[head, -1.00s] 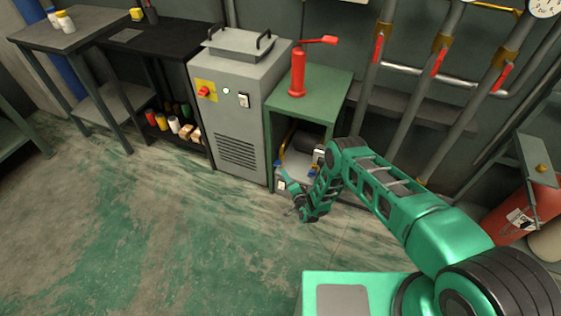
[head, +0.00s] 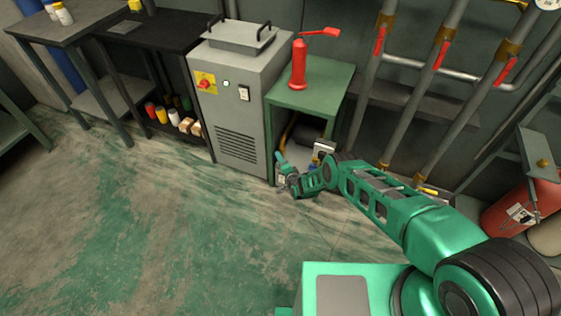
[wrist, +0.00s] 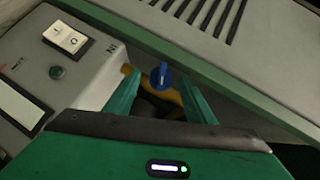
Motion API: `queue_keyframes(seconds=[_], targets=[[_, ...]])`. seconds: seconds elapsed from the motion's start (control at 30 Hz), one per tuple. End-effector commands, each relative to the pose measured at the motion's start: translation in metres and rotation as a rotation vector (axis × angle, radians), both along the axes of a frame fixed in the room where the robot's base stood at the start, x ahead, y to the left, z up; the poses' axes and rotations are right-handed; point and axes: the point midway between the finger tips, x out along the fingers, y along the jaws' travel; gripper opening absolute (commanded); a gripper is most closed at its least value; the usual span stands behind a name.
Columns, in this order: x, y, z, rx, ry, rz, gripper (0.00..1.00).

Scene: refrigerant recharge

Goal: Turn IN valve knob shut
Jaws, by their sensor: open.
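In the wrist view, a blue valve knob (wrist: 161,75) sits on a brass fitting (wrist: 172,92) at the side of a light grey machine (wrist: 92,84) marked "IN". My gripper (wrist: 158,92) is open, with one green finger on each side of the knob and fitting. The knob shows between the fingertips, and I cannot tell whether either finger touches it.
The green stand (head: 312,98) carries a red pump (head: 298,68). A grey cabinet (head: 240,105) stands close on the left. The floor (head: 130,230) in front is clear.

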Motion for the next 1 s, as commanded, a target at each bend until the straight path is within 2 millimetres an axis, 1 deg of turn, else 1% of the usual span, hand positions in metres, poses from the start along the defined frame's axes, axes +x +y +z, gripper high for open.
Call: queue_keyframes(seconds=[0.2, 0.53, 0.57, 0.6, 0.67, 0.7, 0.73, 0.87, 1.0], targets=[[0.0076, 0.0031, -0.0021, 0.0, 0.0, -0.001, 0.5], [0.0091, 0.0038, -0.0024, 0.0, 0.001, 0.0, 0.5], [0.009, 0.0038, -0.0025, 0.0, 0.001, 0.0, 0.47], [0.0091, 0.0037, -0.0025, 0.0, 0.001, 0.0, 0.38], [0.009, 0.0037, -0.0025, 0.0, 0.0, 0.0, 0.23], [0.0089, 0.0037, -0.0026, 0.0, 0.001, 0.0, 0.14], [0.0089, 0.0035, -0.0028, 0.0, 0.001, 0.0, 0.1], [0.0089, 0.0033, -0.0029, -0.005, 0.003, -0.001, 0.1], [0.0102, 0.0031, -0.0011, -0.055, 0.022, -0.004, 0.1]])
